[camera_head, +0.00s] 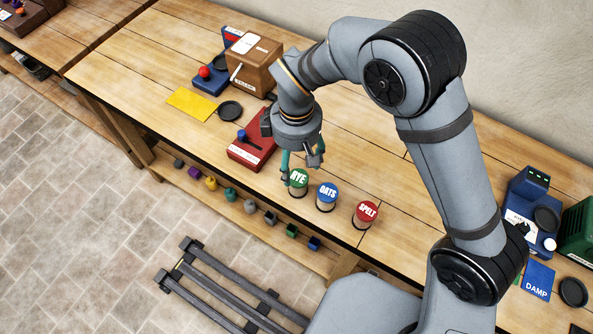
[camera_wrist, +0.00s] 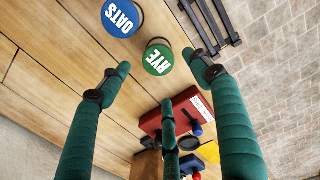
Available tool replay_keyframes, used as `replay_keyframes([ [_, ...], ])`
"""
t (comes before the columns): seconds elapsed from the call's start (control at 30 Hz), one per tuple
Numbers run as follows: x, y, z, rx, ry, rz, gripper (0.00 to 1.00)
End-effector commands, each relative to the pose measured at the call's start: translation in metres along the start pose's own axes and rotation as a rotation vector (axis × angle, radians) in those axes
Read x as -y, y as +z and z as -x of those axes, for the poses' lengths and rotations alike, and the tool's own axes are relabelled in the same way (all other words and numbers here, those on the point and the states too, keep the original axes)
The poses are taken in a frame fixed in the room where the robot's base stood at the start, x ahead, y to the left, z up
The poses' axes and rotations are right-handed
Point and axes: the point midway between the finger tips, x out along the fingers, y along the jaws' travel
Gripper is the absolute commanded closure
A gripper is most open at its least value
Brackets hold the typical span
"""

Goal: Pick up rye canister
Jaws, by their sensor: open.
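The rye canister (camera_head: 298,180) has a green lid marked RYE and stands upright on the wooden bench near its front edge. It also shows in the wrist view (camera_wrist: 158,58), just beyond the fingertips and between them. My gripper (camera_head: 301,158) is just above and behind the canister in the head view. In the wrist view its green fingers (camera_wrist: 160,78) are spread open and hold nothing. I cannot tell from these views whether a finger touches the canister.
The blue-lidded OATS canister (camera_head: 326,196) stands close to the right, and the red-lidded SPELT canister (camera_head: 367,213) beyond it. A red device (camera_head: 250,140) with a blue knob sits to the left. Small coloured blocks (camera_head: 250,206) line a lower shelf. The bench between SPELT and the blue machine is clear.

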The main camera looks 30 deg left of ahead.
Motion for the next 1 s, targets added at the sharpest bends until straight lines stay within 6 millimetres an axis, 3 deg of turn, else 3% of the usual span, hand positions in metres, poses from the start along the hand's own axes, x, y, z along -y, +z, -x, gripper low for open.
replay_keyframes([
  [0.2,0.0,0.002,-0.032,0.004,-0.002,-0.003,0.37],
  [0.47,0.001,0.002,-0.051,0.004,-0.002,-0.002,0.37],
  [0.7,0.002,0.002,-0.083,0.002,-0.002,-0.004,0.37],
  [1.0,0.002,0.001,-0.092,-0.001,0.0,-0.003,0.37],
])
